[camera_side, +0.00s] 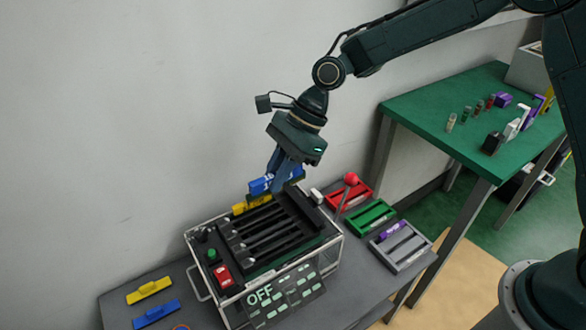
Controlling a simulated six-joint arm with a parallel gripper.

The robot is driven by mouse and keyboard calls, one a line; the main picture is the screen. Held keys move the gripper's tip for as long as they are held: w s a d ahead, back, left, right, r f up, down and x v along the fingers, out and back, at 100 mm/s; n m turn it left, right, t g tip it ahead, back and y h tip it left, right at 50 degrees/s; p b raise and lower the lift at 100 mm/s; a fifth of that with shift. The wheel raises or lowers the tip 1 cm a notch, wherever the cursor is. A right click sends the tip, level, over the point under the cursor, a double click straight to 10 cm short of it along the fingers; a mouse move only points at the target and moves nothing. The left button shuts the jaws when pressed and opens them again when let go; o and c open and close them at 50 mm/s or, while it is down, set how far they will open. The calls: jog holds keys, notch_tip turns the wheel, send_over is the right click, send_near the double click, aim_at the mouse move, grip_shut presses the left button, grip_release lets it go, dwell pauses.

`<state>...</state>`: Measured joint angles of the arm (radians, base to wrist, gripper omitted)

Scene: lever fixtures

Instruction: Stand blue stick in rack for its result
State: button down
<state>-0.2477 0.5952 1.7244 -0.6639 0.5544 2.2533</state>
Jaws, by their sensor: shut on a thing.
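My gripper (284,176) points down over the far side of a boxy machine and is shut on the blue stick (262,185), which shows white marks. The stick is held just above or beside a yellow piece (252,204) at the machine's back edge. Whether the stick touches anything there I cannot tell. The machine (218,300) has a black top with several long parallel slots, and its display (284,297) reads OFF. I cannot tell for sure which part is the rack; the machine's far edge is partly hidden.
A red-knobbed lever (351,179) stands right of the machine, near red (360,198), green (370,217) and grey (402,252) trays. A purple stick (393,231) lies on the grey one. Yellow (149,290) and blue (156,314) pieces lie at left. A green table (425,107) holds small items.

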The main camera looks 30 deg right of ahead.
dwell(0.6)
jog(key=shift+d+f, duration=0.4)
jog(key=shift+f, duration=0.05)
jog(key=s+d+f+n+g+h, duration=0.25)
jog(key=s+d+f+n, duration=0.35)
jog(key=d, duration=0.4)
jog(key=s+d+f+n+g+h, duration=0.1)
jog(key=s+d+f+n+g, duration=0.3)
jog(key=d+f+n, duration=0.45)
jog(key=w+d+r+n+h, duration=0.3)
jog(key=w+d+r+n, duration=0.1)
jog(key=w+d+r, duration=0.25)
jog(key=w+d+f+n+t+h, duration=0.3)
jog(key=w+d+f+n, duration=0.3)
jog(key=w+f+n, duration=0.2)
jog(key=w+d+f+n+t+h, duration=0.3)
jog(key=w+d+f+n, duration=0.2)
jog(key=w+f+n, duration=0.3)
jog(key=shift+w+d+f+n+h, duration=0.3)
jog(key=shift+f+n, duration=0.45)
jog(key=shift+f, duration=1.45)
jog(key=shift+s+t, duration=0.1)
jog(key=shift+t, duration=0.15)
